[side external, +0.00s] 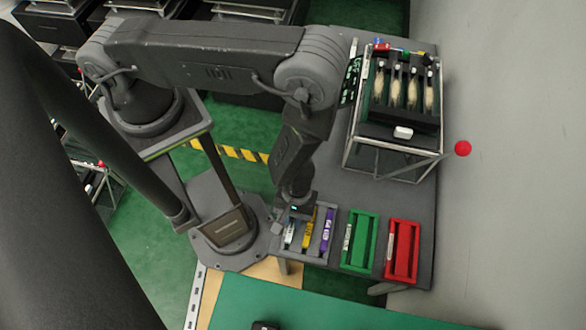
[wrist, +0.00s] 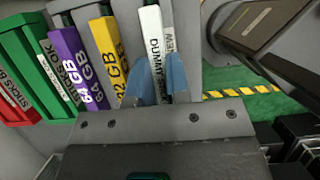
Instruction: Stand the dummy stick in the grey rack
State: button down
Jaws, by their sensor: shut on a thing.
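The white dummy stick (wrist: 151,30), lettered "DUMMY", stands between my gripper's two blue fingers in the wrist view. My gripper (wrist: 160,78) is shut on it. The stick is in line with the purple 64 GB stick (wrist: 72,62) and the yellow 32 GB stick (wrist: 107,48) in the grey rack (wrist: 187,50). In the side view the grey rack (side external: 318,258) is under my gripper (side external: 297,212), and the dummy stick (side external: 290,236) shows at its left end. Whether its foot touches the rack floor is hidden.
A green rack (side external: 359,241) and a red rack (side external: 402,249) stand to the right of the grey one.

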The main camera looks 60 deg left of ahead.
jog(key=c, duration=1)
grip_release()
jog(key=v, duration=1.3)
jog(key=shift+w+a+r, duration=0.1)
jog(key=shift+r, duration=0.25)
jog(key=shift+w, duration=0.1)
jog(key=w+r+m+t+h, duration=0.1)
jog(key=w+r+m+t, duration=0.15)
jog(key=r, duration=0.85)
jog(key=w+r+m+t+h, duration=0.1)
jog(key=w+r+m+h, duration=0.2)
jog(key=r, duration=0.8)
jog(key=s+a+r+m+t+y, duration=0.1)
jog(key=s+a+r+y, duration=0.1)
jog(key=a+r, duration=0.3)
jog(key=s+a+r+m+t+y, duration=0.1)
jog(key=s+a+r+t+y, duration=0.1)
jog(key=a+r, duration=0.3)
jog(key=s+a+r+m+t+y, duration=0.1)
jog(key=s+a+r+t+y, duration=0.1)
jog(key=a+r, duration=0.3)
jog(key=shift+a+m+y, duration=0.25)
jog(key=shift+a+y, duration=0.35)
jog(key=shift+a, duration=0.4)
